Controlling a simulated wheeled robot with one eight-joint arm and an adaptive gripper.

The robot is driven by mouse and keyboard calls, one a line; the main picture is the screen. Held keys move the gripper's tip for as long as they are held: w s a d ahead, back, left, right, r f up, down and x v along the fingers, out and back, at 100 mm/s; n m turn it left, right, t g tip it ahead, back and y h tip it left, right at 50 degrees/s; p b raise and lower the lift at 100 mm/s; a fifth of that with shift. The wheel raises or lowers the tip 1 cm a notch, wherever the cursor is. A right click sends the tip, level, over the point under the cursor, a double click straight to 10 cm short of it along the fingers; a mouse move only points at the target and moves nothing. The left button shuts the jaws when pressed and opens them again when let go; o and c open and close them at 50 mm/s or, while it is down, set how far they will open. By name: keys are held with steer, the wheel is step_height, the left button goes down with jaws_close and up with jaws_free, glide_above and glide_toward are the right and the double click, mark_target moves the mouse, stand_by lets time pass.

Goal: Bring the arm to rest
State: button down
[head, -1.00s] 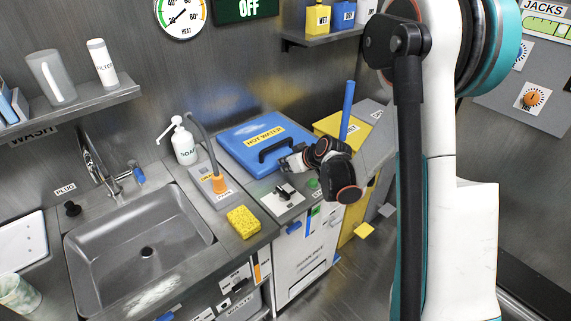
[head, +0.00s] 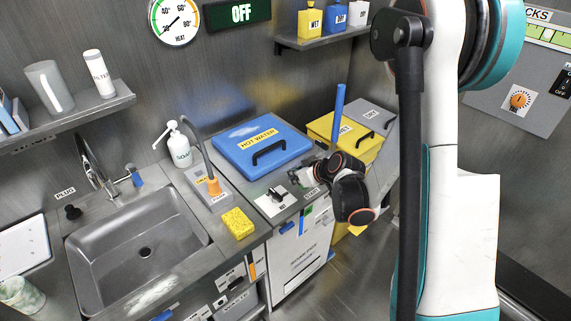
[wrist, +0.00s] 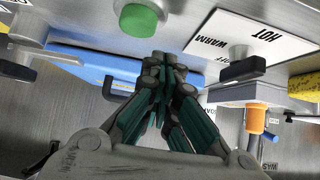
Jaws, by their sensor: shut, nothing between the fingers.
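My arm reaches over the counter from the right in the head view. My gripper (head: 297,176) is over the right part of the counter, beside the blue HOT WATER lid (head: 262,143). In the wrist view my gripper (wrist: 165,62) has its dark and teal fingers together, with nothing between them. The fingers point toward a metal panel with a green button (wrist: 139,19) and a black switch (wrist: 242,68) by a HOT/WARM label. The gripper looks clear of the blue lid, but I cannot tell its exact height above the panel.
The sink (head: 137,250) is at the left. A yellow bin (head: 345,140) with an upright blue handle (head: 338,115) is behind my arm. Floor is free at the front.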

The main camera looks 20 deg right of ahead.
steer(key=shift+s+d+f, duration=0.15)
steer(key=shift+s+f, duration=0.05)
steer(key=shift+s, duration=0.2)
steer(key=shift+s+d+f, duration=0.15)
steer(key=shift+s, duration=0.25)
steer(key=s+a+r+m+g+h, duration=0.1)
steer(key=s+a+r, duration=0.1)
steer(key=s+r, duration=0.35)
steer(key=s+a+r+m, duration=0.1)
steer(key=s+a+r, duration=0.15)
steer(key=r, duration=0.65)
steer(key=s+r+m+h, duration=0.1)
steer(key=s+r, duration=0.2)
steer(key=s, duration=0.5)
steer(key=s+r+m+h, duration=0.1)
steer(key=s+r, duration=0.2)
steer(key=s, duration=0.6)
steer(key=shift+s+r+g+h, duration=0.25)
steer(key=shift+g+h, duration=0.05)
steer(key=shift+g, duration=0.1)
